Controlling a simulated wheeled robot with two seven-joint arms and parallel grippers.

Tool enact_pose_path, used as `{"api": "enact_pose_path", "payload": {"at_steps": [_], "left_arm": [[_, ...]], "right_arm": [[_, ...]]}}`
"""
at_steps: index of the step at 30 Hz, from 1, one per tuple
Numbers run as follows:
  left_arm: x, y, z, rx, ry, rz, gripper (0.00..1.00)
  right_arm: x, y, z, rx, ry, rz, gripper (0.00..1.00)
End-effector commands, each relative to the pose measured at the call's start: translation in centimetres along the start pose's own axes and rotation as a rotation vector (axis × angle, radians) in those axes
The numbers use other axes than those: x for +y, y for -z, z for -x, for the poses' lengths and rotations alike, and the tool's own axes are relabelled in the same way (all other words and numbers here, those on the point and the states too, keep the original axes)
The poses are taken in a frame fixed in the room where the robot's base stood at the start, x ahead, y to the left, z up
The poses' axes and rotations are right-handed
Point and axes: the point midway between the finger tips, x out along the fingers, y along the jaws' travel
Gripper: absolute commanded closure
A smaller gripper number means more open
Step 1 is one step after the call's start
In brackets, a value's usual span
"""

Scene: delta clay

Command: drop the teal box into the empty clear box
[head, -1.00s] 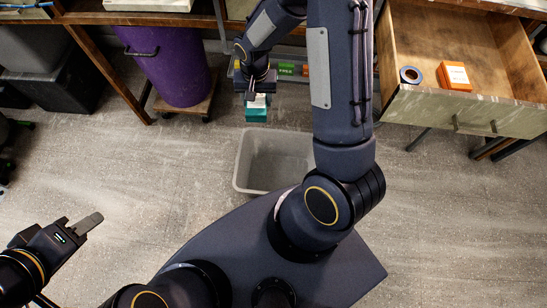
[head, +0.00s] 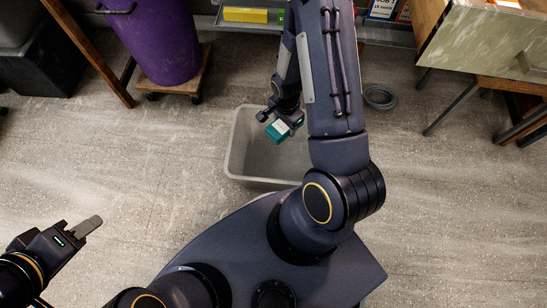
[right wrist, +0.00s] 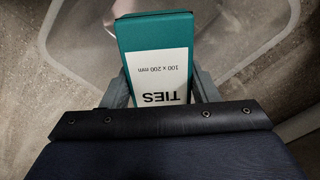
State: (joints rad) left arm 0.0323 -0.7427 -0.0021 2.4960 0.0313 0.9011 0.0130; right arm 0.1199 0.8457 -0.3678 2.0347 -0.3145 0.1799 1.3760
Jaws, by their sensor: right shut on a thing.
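The teal box (head: 277,132) has a white label reading TIES. In the right wrist view the teal box (right wrist: 157,35) sits between the two fingers. My right gripper (head: 285,120) is shut on it and holds it over the clear box (head: 238,150). The clear box is a translucent grey open bin on the floor; its visible inside looks empty, though my right arm hides its right part. Its wall also shows behind the teal box in the right wrist view (right wrist: 285,20). My left gripper (head: 84,229) is at the lower left, away from both, with its fingers seen edge-on.
A purple bin (head: 165,40) stands on a wheeled wooden dolly (head: 182,80) at the upper left, beside a dark container (head: 50,60). A grey coil (head: 380,97) lies on the floor right of my arm. An open drawer (head: 485,45) juts out at the upper right.

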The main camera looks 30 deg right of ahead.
Motion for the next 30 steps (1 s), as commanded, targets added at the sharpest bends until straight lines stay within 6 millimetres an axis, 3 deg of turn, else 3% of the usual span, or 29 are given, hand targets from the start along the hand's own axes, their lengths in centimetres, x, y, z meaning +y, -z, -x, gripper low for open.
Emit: {"api": "enact_pose_path", "payload": {"at_steps": [1, 9, 19, 20, 21, 25, 30], "left_arm": [[-0.4, -0.4, -0.8, 0.0, 0.0, 0.0, 0.64], [-1.1, -1.3, -2.5, 0.0, 0.0, 0.0, 0.64], [-1.2, -1.3, -2.5, 0.0, 0.0, 0.0, 0.64], [-1.2, -1.3, -2.5, 0.0, 0.0, 0.0, 0.64], [-1.2, -1.3, -2.5, 0.0, 0.0, 0.0, 0.64], [-1.2, -1.3, -2.5, 0.0, 0.0, 0.0, 0.64], [-1.2, -1.3, -2.6, -0.001, 0.0, 0.0, 0.64]], "right_arm": [[0.0, 0.0, -1.1, -0.001, -0.001, -0.001, 0.71], [0.0, 0.0, -4.0, -0.001, 0.0, 0.001, 0.71], [-0.1, 0.0, -4.2, 0.0, 0.001, 0.001, 0.71], [-0.1, 0.0, -4.2, 0.0, 0.001, 0.001, 0.43], [-0.1, 0.0, -4.2, 0.0, 0.001, 0.001, 0.38], [-0.1, 0.0, -4.2, 0.0, 0.0, 0.001, 0.21], [0.0, 0.0, -4.2, 0.0, 0.0, 0.001, 0.2]]}}
